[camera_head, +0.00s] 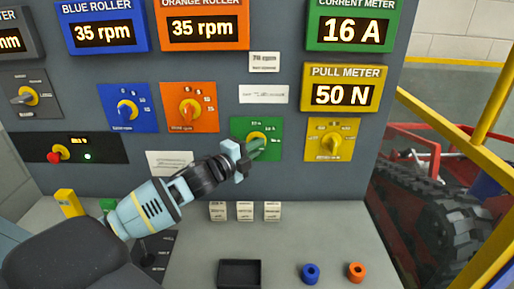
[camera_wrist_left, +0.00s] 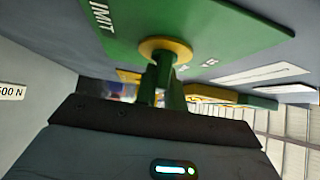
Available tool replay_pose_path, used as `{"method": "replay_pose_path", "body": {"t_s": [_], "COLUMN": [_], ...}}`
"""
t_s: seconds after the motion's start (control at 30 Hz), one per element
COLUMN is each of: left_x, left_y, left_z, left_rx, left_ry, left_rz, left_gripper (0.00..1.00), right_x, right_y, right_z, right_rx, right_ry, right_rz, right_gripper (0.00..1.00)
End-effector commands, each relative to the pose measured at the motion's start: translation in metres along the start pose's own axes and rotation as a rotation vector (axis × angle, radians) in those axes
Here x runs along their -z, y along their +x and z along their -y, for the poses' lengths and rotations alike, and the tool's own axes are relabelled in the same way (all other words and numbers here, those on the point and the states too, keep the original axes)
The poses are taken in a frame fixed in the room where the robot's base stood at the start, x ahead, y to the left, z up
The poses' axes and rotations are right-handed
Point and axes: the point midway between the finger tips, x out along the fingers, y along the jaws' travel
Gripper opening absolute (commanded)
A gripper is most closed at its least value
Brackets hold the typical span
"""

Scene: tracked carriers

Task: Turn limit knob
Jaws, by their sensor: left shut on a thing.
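The limit knob (camera_head: 257,136) is yellow and sits on a green plate (camera_head: 237,125) low on the grey console. In the left wrist view the knob's yellow disc (camera_wrist_left: 165,47) shows on the green plate (camera_wrist_left: 215,22), where part of the word "LIMIT" can be read. The knob's exact pointing is hidden. The green current meter (camera_head: 350,30) reads 16 A. My right gripper is not in view.
A blue plate's knob (camera_head: 126,110) and an orange plate's knob (camera_head: 188,109) are to the left, a yellow plate's knob (camera_head: 331,145) to the right. The pull meter (camera_head: 343,93) reads 50 N. A black tray (camera_head: 239,262) and blue and orange rings lie on the ledge below.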

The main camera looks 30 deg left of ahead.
Motion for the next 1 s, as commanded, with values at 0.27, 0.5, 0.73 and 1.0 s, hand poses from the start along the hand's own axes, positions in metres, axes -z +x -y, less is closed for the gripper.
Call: {"method": "replay_pose_path", "body": {"t_s": [0.27, 0.5, 0.73, 1.0], "left_x": [0.0, 0.0, 0.0, 0.0], "left_y": [0.0, 0.0, 0.0, 0.0], "left_z": [-0.007, -0.008, -0.006, -0.003], "left_rx": [0.132, 0.278, 0.396, 0.481], "left_ry": [-0.147, -0.291, -0.405, -0.485], "left_rz": [0.003, 0.004, 0.003, 0.002], "left_gripper": [0.0, 0.0, 0.0, 0.0], "right_x": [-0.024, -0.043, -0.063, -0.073], "right_y": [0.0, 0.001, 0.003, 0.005], "right_z": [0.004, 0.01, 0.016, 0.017], "right_rx": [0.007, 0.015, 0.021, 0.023], "right_ry": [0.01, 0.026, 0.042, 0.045], "right_rz": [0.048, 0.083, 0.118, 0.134], "right_gripper": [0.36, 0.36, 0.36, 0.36]}}
